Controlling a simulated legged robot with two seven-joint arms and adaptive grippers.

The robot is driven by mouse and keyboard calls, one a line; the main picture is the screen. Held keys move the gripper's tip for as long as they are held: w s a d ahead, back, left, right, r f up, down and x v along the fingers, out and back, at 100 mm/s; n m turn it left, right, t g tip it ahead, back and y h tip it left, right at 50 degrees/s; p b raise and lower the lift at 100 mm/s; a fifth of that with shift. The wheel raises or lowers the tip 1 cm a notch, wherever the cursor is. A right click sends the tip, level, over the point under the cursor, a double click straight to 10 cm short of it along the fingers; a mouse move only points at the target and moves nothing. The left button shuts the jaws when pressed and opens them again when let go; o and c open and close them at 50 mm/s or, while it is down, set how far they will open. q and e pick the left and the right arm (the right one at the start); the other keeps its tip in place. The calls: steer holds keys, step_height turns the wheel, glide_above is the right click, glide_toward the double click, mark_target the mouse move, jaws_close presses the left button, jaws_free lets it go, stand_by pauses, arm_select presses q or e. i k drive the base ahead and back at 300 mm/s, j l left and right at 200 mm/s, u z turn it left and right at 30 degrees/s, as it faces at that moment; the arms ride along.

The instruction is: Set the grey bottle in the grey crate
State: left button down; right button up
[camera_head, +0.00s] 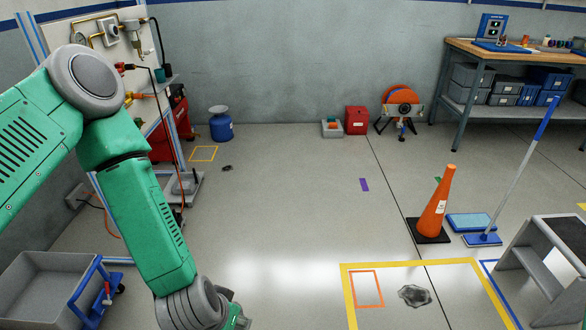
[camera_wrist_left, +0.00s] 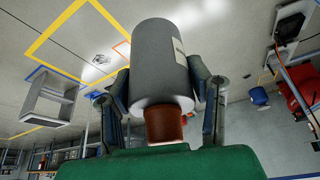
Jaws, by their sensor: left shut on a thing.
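The grey bottle (camera_wrist_left: 155,55) with a brown cap (camera_wrist_left: 163,125) fills the middle of the left wrist view. My left gripper (camera_wrist_left: 162,82) is shut on it, with one finger on each side of the grey body and the cap on the side toward the palm. In the head view my left arm reaches down to the bottom edge, and the fingers and bottle are out of that picture. A grey crate (camera_head: 42,268) stands at the lower left of the head view, left of my arm, cut by the picture edge. Its visible inside looks empty. My right gripper is not in view.
A blue frame (camera_head: 92,292) with a wheel adjoins the crate. An orange cone (camera_head: 437,204), a blue-handled mop (camera_head: 512,170) and a grey step stool (camera_head: 545,262) stand at right. A workbench (camera_head: 500,52) is at the back right. The middle floor is mostly clear.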

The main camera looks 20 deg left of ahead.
mark_target(60, 302)
steer(key=i+j+u, duration=0.1)
steer(key=i+u, duration=0.8)
steer(key=i, duration=0.15)
steer(key=i+l+u, duration=0.3)
steer(key=i+u, duration=0.15)
steer(key=i+j+u, duration=0.55)
steer(key=i+u, duration=0.25)
steer(key=i, duration=0.25)
steer(key=i+u, duration=0.4)
steer(key=i+j, duration=0.05)
steer(key=i, duration=0.1)
